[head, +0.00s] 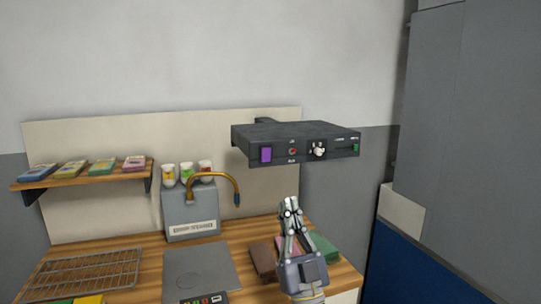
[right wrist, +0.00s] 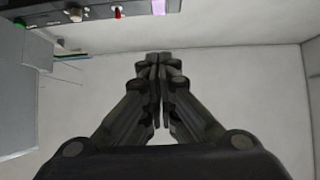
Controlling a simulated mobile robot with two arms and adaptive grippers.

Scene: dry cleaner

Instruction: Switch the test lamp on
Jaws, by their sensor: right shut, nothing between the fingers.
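A dark grey control box (head: 295,133) is mounted on the wall, right of the middle in the head view. Its front has a purple square (head: 266,155) at the left, a small red part (head: 293,151), a white knob (head: 318,150) and a green part (head: 355,147) at the right. Which of these belongs to the test lamp I cannot tell. My right gripper (head: 289,204) is shut and empty, pointing up, below the box and apart from it. My left gripper is not in view.
A wooden counter (head: 148,262) holds a wire rack (head: 90,272), a grey plate (head: 200,270) and a grey box (head: 190,212) with a brass spout. Folded items (head: 322,247) lie behind my right gripper. A shelf (head: 85,175) is at the left; a grey cabinet (head: 470,130) stands at the right.

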